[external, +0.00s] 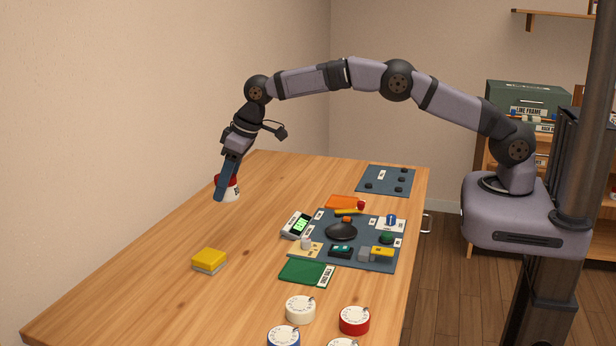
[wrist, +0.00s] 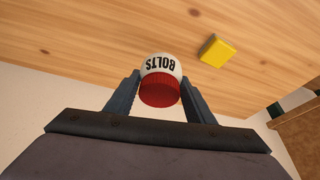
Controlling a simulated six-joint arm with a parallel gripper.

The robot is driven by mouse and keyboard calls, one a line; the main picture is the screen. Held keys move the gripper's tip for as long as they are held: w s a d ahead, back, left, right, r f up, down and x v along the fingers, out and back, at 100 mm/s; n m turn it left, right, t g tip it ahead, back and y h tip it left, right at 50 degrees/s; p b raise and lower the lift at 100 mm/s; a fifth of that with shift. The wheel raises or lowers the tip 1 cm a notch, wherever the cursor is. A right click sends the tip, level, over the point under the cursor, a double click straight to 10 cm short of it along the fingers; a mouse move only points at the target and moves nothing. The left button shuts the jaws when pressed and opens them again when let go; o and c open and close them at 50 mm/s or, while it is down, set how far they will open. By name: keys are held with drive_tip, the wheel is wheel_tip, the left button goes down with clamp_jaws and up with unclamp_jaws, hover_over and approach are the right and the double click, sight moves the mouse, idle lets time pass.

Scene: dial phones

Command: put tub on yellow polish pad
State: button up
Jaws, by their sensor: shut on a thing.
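The tub (external: 232,191) is white with a red lid, and its label reads BOLTS in the wrist view (wrist: 161,66). My gripper (external: 222,190) is at the tub near the far left part of the table. In the wrist view its two fingers (wrist: 160,92) are on either side of the tub, shut on it. Whether the tub touches the table is hard to tell. The yellow polish pad (external: 210,259) is a yellow block with a grey lower layer. It lies on the table nearer the camera than the tub, and it also shows in the wrist view (wrist: 217,50) with nothing on it.
A dark mat (external: 325,255) with several small parts lies right of the pad, with a green card (external: 306,272) in front. Several round dials, including a red one (external: 354,320), stand at the near edge. The table between tub and pad is clear.

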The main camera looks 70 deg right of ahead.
drive_tip(key=r+p, duration=0.2)
hover_over(201, 255)
drive_tip(key=s+d, duration=0.1)
drive_tip(key=shift+n, duration=0.4)
drive_tip(key=f, duration=0.2)
drive_tip(key=f+b, duration=0.1)
drive_tip(key=f, duration=0.3)
drive_tip(key=shift+s+a, duration=0.25)
drive_tip(key=shift+s, duration=0.1)
drive_tip(key=shift+f+p, duration=0.5)
drive_tip(key=shift+f, duration=1.7)
drive_tip(key=shift+f, duration=0.15)
drive_tip(key=o, duration=1.1)
